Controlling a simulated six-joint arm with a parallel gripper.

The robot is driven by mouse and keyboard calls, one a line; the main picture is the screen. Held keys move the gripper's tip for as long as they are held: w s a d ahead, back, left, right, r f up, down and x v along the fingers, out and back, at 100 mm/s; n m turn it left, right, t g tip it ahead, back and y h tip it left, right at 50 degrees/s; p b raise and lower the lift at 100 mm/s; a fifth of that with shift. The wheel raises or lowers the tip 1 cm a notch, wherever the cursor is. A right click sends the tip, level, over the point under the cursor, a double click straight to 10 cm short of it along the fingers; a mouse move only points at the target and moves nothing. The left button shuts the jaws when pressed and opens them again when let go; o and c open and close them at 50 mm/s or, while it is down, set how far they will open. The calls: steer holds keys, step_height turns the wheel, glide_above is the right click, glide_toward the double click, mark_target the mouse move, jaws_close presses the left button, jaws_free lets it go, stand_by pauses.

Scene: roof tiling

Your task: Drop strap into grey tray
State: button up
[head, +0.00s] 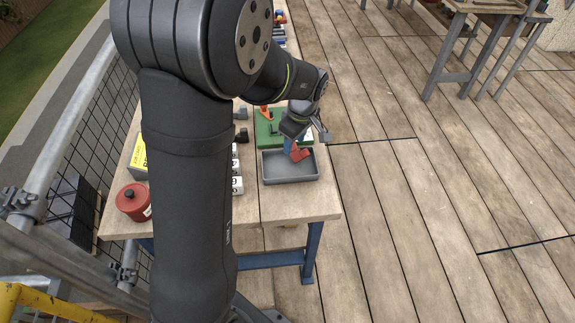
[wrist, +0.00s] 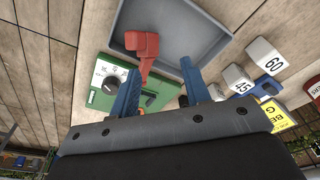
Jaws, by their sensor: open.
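A red angled piece, which appears to be the strap (head: 299,152), shows over the far part of the grey tray (head: 290,181). In the wrist view the strap (wrist: 143,44) has a blocky head over the tray floor and a narrower end reaching back over the tray (wrist: 192,47) rim toward my left finger. My gripper (head: 290,143) is above the tray's far edge, pointing down. In the wrist view my gripper (wrist: 160,70) has its two blue fingers spread apart, with nothing clamped between them. I cannot tell whether the strap touches a finger or the tray.
A green board with a dial (wrist: 108,84) lies right beside the tray. White numbered blocks (wrist: 263,54) stand along the tray's other side, near a yellow box (wrist: 277,115). A red round pot (head: 133,201) stands at the table's near left corner. Decking lies beyond the table's right edge.

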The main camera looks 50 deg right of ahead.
steer(key=shift+r, duration=0.1)
step_height(320, 180, up, 17)
steer(key=s, duration=0.2)
steer(key=shift+s, duration=0.35)
steer(key=w+f, duration=0.1)
steer(key=f, duration=1)
steer(key=w+f, duration=0.1)
steer(key=f, duration=0.4)
steer(key=shift+w+f, duration=0.3)
steer(key=shift+f, duration=0.1)
steer(key=shift+r, duration=0.75)
